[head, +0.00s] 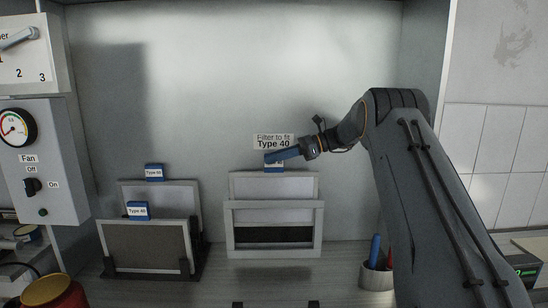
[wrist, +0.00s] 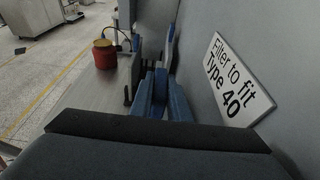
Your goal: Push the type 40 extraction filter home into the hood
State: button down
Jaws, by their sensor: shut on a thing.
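A grey filter panel with a pale rim (head: 275,183) stands upright, partly inside the slotted frame (head: 231,232) on the hood's back wall. Its upper part rises above the frame's crossbar, and a dark strip shows below it inside the frame. My gripper (head: 272,158) comes in from the right and is shut on the blue tab at the filter's top; its fingers hide much of the tab and its label. In the wrist view my blue gripper fingers (wrist: 160,98) are close together beside the wall. The sign "Filter to fit Type 40" (head: 273,141) is just above; it also shows in the wrist view (wrist: 232,82).
A dark rack (head: 196,262) at left holds two blue-tabbed filters, one behind the other (head: 145,245). A pot with blue and red handles (head: 376,278) stands right of the frame, near my arm. A red jar (head: 62,295) and fan control panel (head: 35,160) are far left.

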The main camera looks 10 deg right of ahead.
notch_tip(320, 180, down, 11)
jog(key=b, duration=0.4)
jog(key=shift+f, duration=0.15)
dwell(4.0)
jog(key=c, duration=1.6)
grip_release()
jog(key=shift+f, duration=0.1)
jog(key=shift+d, duration=0.1)
jog(key=b+v, duration=0.3)
jog(key=v, duration=0.4)
jog(key=shift+s+d+r, duration=0.1)
jog(key=shift+d+r, duration=0.15)
jog(key=shift+a, duration=0.1)
